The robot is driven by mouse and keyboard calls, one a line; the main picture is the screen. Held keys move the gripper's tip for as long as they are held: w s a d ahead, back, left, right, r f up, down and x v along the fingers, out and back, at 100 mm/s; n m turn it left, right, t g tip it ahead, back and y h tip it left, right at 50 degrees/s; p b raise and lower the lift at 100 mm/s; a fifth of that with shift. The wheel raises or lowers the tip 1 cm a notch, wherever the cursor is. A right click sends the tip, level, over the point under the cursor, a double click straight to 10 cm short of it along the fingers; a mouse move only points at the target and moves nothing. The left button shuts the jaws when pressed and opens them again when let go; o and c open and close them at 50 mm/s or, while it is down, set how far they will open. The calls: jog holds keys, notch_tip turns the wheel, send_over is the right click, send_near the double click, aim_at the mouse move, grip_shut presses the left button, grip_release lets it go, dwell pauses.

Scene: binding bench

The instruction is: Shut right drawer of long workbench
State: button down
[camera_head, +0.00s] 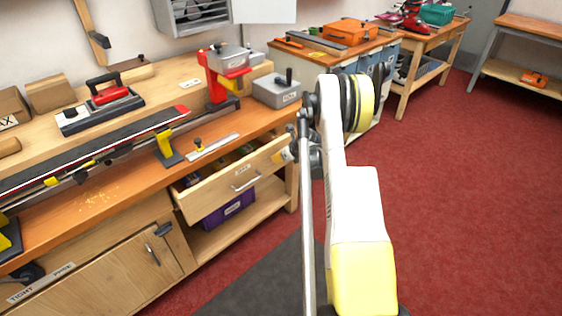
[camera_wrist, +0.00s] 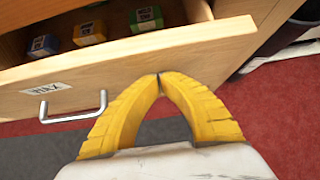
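The right drawer (camera_head: 232,185) of the long workbench (camera_head: 125,190) is pulled out in the head view. It has a pale wooden front with a metal handle and a small label. In the wrist view the drawer front (camera_wrist: 200,50) carries a label that seems to read WAX, and its handle (camera_wrist: 72,110) is at the left. My gripper (camera_wrist: 160,77) has its yellow fingertips together, with nothing between them. They are in front of the drawer front, right of the handle; I cannot tell whether they touch it. In the head view my arm mostly hides the gripper.
Small blue (camera_wrist: 42,45), yellow (camera_wrist: 89,32) and green (camera_wrist: 146,18) boxes lie in the open drawer. A purple bin (camera_head: 228,208) stands on the shelf below. A cupboard door (camera_head: 130,275) is at the left. Red floor is open at the right.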

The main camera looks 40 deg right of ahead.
jog(key=w, duration=1)
jog(key=shift+w+a, duration=0.25)
jog(key=shift+s, duration=0.15)
